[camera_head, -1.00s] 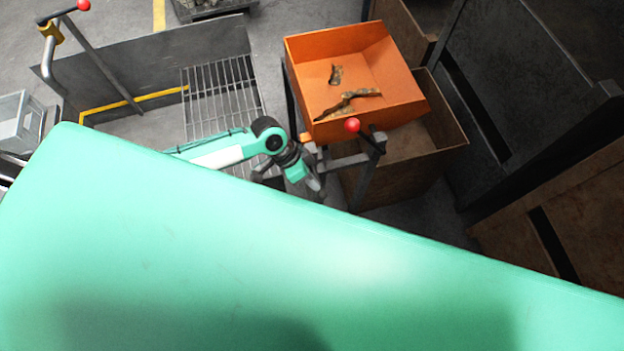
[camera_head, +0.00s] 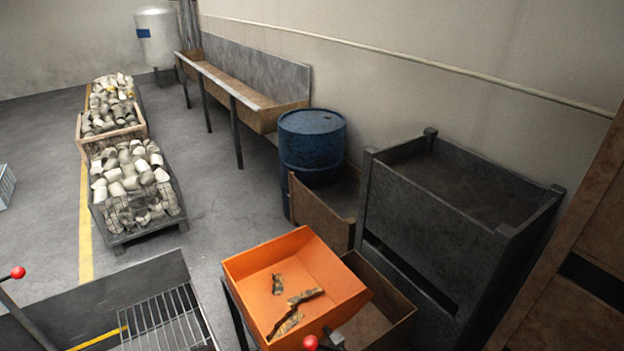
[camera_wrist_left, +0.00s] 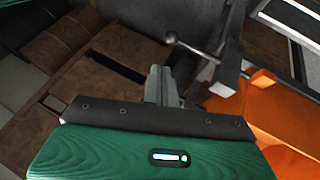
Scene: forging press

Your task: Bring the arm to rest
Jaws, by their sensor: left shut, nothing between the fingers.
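My left gripper (camera_wrist_left: 162,84) shows only in the left wrist view, where its fingers are together with nothing between them. It hangs above a brown, rusty plate surface (camera_wrist_left: 100,85). In that view part of an orange tray (camera_wrist_left: 275,115) lies to its right, apart from it. No arm or gripper of mine shows in the head view now. My right gripper is out of both views.
The orange tray (camera_head: 330,268) holds several dark metal scraps (camera_head: 298,302). A red-knobbed lever (camera_head: 310,342) stands at its near edge. A wire grate (camera_head: 168,322) lies to the left. Dark bins (camera_head: 450,215) and a blue drum (camera_head: 312,140) stand behind.

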